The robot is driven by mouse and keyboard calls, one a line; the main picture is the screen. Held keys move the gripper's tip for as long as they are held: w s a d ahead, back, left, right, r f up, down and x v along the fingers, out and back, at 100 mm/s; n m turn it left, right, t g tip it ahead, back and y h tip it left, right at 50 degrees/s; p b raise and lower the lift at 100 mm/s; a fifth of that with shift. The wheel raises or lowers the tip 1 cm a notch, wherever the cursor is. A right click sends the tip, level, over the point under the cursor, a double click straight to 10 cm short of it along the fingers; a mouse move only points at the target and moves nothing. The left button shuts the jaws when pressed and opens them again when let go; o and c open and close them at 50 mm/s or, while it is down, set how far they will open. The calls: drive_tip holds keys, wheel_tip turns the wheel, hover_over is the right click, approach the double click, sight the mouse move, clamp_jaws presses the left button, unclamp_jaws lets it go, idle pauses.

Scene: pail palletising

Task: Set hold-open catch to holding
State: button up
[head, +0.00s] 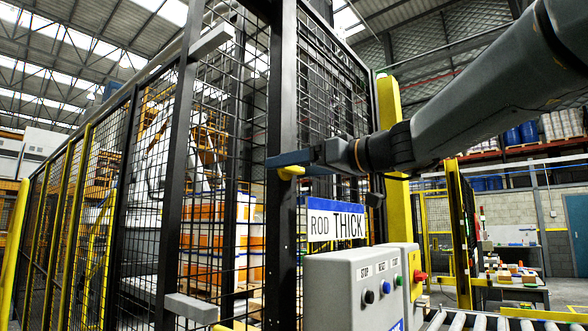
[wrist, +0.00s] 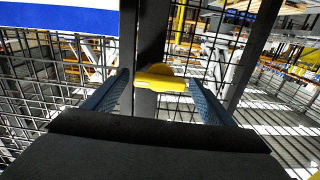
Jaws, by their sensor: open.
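A small yellow handle (head: 291,173), which looks like the hold-open catch, sits on a dark post of the mesh fence in the head view. In the wrist view the yellow handle (wrist: 160,78) lies crosswise in front of the post. My gripper (head: 275,160) is at the handle, with a blue finger seen just above it. In the wrist view my gripper (wrist: 160,80) is open, with one blue finger on each side of the handle. I see gaps at both sides, and I cannot tell whether either finger touches it. The catch's setting cannot be read.
A sign reading "ROD THICK" (head: 336,222) hangs right of the post, below my arm. A grey control box (head: 362,285) with buttons stands below it, near a roller conveyor (head: 480,320). Black mesh fencing (head: 150,170) fills the left, with orange and white pails (head: 205,238) behind.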

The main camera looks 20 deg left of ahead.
drive_tip(key=b+v, duration=0.3)
drive_tip(key=v, duration=0.4)
drive_tip(key=shift+d, duration=0.3)
drive_tip(key=shift+s, duration=0.2)
